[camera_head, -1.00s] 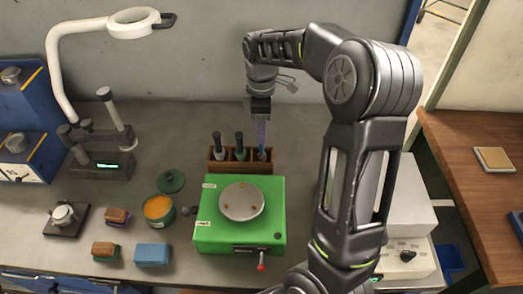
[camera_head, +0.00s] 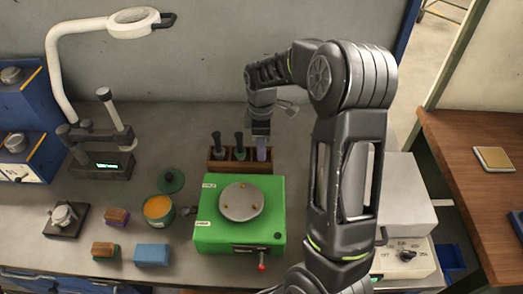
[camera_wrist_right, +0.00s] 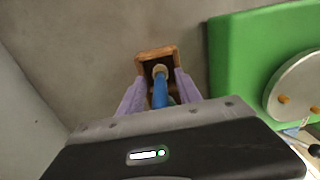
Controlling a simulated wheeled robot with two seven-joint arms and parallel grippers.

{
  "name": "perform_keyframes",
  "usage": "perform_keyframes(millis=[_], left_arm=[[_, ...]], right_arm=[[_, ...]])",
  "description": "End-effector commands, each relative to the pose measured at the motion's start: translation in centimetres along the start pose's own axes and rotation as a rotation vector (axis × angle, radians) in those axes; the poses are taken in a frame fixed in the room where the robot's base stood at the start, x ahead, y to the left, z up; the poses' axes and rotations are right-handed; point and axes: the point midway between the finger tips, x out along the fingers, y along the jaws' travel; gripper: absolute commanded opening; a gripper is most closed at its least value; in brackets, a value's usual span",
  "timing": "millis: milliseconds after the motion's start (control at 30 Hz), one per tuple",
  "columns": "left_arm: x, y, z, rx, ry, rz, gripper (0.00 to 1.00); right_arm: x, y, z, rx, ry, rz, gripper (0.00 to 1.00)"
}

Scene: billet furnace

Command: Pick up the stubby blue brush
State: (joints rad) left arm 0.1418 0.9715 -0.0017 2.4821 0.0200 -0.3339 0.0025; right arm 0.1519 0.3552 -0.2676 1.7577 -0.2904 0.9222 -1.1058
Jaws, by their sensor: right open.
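The blue brush (camera_wrist_right: 160,92) stands in an end compartment of the small wooden rack (camera_wrist_right: 142,55). In the head view the rack (camera_head: 230,167) sits behind the green device, and the brush is hidden by my right gripper at the rack's right end. My right gripper (camera_head: 263,152) points down there. In the right wrist view its two lavender fingers (camera_wrist_right: 159,77) are open, one on each side of the blue handle, with a gap visible near the tips. My left gripper is not in view.
Two other dark-handled brushes (camera_head: 239,146) stand in the rack's left and middle compartments. The green device (camera_head: 215,228) with a round plate is just in front. An orange-filled tin (camera_head: 158,208) and several small blocks lie left. A white box (camera_head: 400,195) stands right.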

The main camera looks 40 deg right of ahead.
Motion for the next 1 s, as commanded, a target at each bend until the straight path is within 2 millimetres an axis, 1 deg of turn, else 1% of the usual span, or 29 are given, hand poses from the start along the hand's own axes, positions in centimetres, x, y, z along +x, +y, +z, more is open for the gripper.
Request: perform_keyframes(millis=[600,1000], left_arm=[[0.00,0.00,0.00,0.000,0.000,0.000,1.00],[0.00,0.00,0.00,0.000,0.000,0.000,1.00]], right_arm=[[0.08,0.02,-0.01,0.001,0.001,0.001,0.40],[0.08,0.01,-0.01,0.001,0.001,0.001,0.08]])
